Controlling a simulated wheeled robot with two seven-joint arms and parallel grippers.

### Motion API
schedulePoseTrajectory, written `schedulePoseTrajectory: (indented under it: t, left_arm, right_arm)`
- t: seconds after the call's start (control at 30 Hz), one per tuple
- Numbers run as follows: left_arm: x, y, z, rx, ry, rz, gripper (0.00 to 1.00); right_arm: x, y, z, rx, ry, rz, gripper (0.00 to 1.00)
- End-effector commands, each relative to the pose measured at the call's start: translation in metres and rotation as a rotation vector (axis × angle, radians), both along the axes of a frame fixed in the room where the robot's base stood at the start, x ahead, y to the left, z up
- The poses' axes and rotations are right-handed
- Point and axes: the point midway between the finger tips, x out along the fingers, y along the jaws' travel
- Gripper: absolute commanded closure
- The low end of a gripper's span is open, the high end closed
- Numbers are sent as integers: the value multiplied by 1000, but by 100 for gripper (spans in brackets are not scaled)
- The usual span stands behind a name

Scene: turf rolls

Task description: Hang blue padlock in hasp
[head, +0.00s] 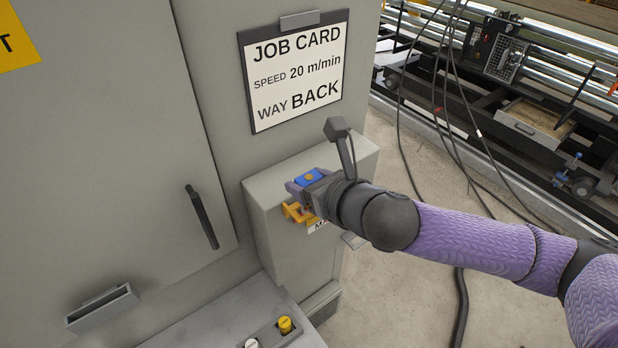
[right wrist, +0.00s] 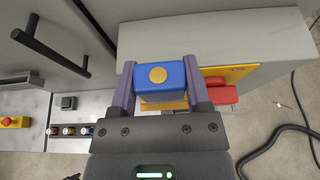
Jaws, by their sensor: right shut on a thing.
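The blue padlock (head: 309,176), with a round yellow disc on its face, is between the fingers of my right gripper (head: 303,184). In the right wrist view the padlock (right wrist: 147,88) is gripped from both sides by my right gripper (right wrist: 159,70). An orange-yellow part (head: 296,212), possibly the hasp, shows just below the gripper on the grey box. The padlock's shackle is hidden, so I cannot tell whether it passes through the hasp. My left gripper is in neither view.
The grey box (head: 283,238) stands against a cabinet (head: 110,150) with a black handle (head: 202,217). A job card (head: 295,70) hangs above. A red handle (right wrist: 222,92) and yellow plate (right wrist: 240,72) sit right of the gripper. Cables (head: 455,110) hang at the right.

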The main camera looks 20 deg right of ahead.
Motion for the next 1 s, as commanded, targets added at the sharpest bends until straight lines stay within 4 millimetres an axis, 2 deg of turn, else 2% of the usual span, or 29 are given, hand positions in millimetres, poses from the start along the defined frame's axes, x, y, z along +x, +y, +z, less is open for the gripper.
schedulePoseTrajectory:
  t: [0.97, 1.0]
  left_arm:
    - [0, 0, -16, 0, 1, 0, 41]
    - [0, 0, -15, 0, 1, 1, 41]
  right_arm:
    - [0, 0, -25, -1, 0, 0, 100]
    - [0, 0, -24, -1, 0, 0, 30]
